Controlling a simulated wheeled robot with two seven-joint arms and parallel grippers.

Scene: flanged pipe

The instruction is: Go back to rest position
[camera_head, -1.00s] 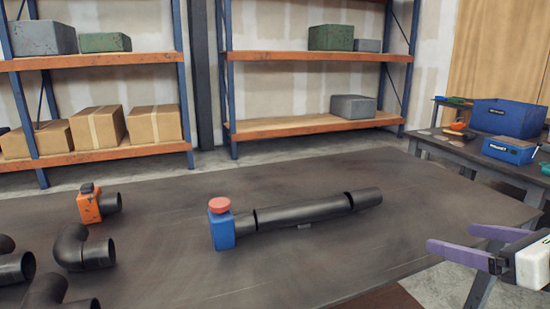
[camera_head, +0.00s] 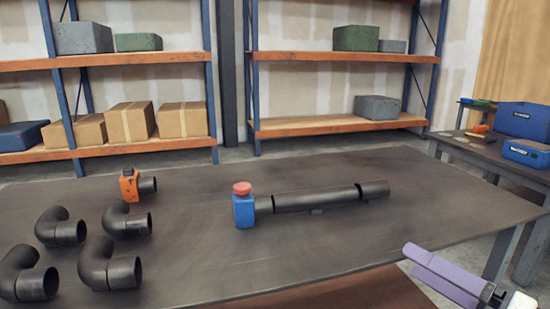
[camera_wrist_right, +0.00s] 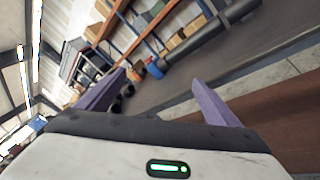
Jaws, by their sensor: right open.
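My right gripper (camera_head: 440,275) has purple fingers and is at the lower right of the head view, off the table's right front edge. It is open and empty. In the right wrist view its two fingers (camera_wrist_right: 160,95) stand wide apart with nothing between them. The long dark pipe (camera_head: 320,196) lies on the table with a blue block-shaped fitting with a red cap (camera_head: 243,205) at its left end. The pipe also shows in the right wrist view (camera_wrist_right: 205,42), tilted, beyond the fingers. My left gripper is not in view.
Several black pipe elbows (camera_head: 110,265) stand on the left of the dark table (camera_head: 400,220). An orange fitting (camera_head: 130,186) is behind them. The table's middle front and right are clear. Shelves (camera_head: 340,125) stand behind. A side table (camera_head: 470,148) with blue boxes is at the right.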

